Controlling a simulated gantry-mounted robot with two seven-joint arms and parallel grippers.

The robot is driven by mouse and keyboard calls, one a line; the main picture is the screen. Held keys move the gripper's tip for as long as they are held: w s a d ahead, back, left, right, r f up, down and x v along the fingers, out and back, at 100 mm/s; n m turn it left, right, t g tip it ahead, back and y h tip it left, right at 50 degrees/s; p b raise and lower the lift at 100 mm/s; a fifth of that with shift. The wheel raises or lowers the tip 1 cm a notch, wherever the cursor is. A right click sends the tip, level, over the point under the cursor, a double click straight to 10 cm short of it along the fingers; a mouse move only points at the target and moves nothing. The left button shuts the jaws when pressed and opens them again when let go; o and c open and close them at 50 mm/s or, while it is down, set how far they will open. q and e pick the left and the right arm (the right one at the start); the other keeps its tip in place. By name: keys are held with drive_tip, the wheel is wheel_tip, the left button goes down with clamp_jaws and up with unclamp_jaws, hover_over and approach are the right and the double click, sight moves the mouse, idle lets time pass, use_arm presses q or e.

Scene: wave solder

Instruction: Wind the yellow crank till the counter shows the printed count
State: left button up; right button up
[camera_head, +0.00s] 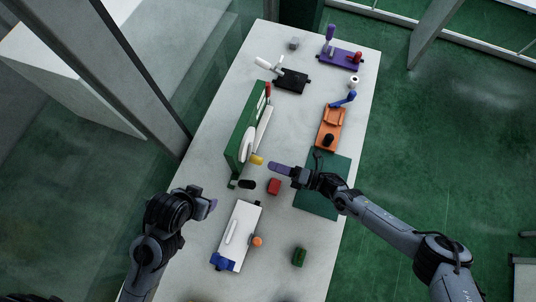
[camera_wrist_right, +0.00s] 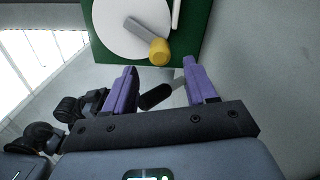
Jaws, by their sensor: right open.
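The yellow crank knob (camera_head: 256,160) sticks out from a white disc on the upright green panel (camera_head: 238,135), in the middle of the table. In the right wrist view the yellow knob (camera_wrist_right: 159,52) sits at the end of a grey arm across the white disc (camera_wrist_right: 122,22). My right gripper (camera_head: 272,167) is open and empty, just to the right of the knob and apart from it; its purple fingers (camera_wrist_right: 160,80) show below the knob in the wrist view. My left gripper (camera_head: 208,204) is left of the table's near part; its jaws are too small to read. I cannot read any counter or printed count.
A red block (camera_head: 274,186) and a black cylinder (camera_head: 247,184) lie near the panel's foot. A white board (camera_head: 240,230) with blue and orange parts is nearer. An orange fixture (camera_head: 329,130), a black fixture (camera_head: 291,80) and a purple fixture (camera_head: 341,58) stand farther back. A green mat (camera_head: 318,202) lies under my right arm.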

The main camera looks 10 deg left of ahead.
drive_tip(key=d, duration=0.4)
drive_tip(key=s+d, duration=0.1)
drive_tip(key=d, duration=0.1)
drive_tip(key=shift+d, duration=0.3)
